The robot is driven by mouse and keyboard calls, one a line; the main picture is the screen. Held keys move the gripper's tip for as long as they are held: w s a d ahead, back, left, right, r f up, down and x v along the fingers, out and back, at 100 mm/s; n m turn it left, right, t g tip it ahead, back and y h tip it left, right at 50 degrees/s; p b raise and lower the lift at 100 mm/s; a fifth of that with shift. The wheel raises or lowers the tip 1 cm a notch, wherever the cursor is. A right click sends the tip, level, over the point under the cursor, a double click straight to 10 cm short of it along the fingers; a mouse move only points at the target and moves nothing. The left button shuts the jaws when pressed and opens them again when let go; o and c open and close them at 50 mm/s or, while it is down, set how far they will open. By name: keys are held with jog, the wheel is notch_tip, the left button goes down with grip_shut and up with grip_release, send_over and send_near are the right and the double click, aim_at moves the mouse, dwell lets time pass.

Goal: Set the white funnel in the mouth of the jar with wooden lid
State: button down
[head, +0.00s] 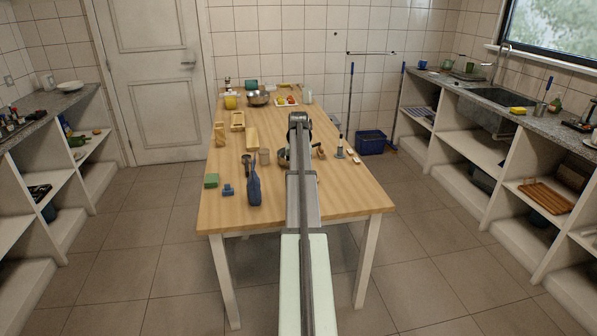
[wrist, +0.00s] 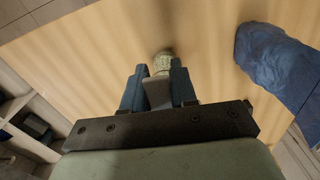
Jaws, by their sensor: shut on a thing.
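In the wrist view my gripper (wrist: 158,72) has its two blue-grey fingers closed around a pale grey-white piece (wrist: 157,94), seemingly the white funnel, though its shape is mostly hidden. A pale, speckled round part (wrist: 162,60) shows at the fingertips; I cannot tell if it belongs to the held piece. Wooden tabletop lies below. In the head view my arm reaches over the table and hides the fingers and their load. I cannot surely pick out the jar with wooden lid. A small greyish container (head: 265,157) stands left of my arm, and a pale one (head: 308,96) at the back.
A dark blue item (head: 254,185) is near the table's front edge; a blue thing (wrist: 275,62) shows in the wrist view. Green (head: 211,180) and blue (head: 228,190) blocks lie to its left. A metal bowl (head: 258,98) is farther back. The table's front right is clear.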

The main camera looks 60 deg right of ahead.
jog(key=shift+f, duration=1.85)
dwell(0.4)
jog(key=c, duration=0.8)
grip_release()
jog(key=shift+r, duration=0.1)
notch_tip(320, 180, up, 14)
jog(key=shift+f, duration=0.15)
jog(key=shift+a+f, duration=0.1)
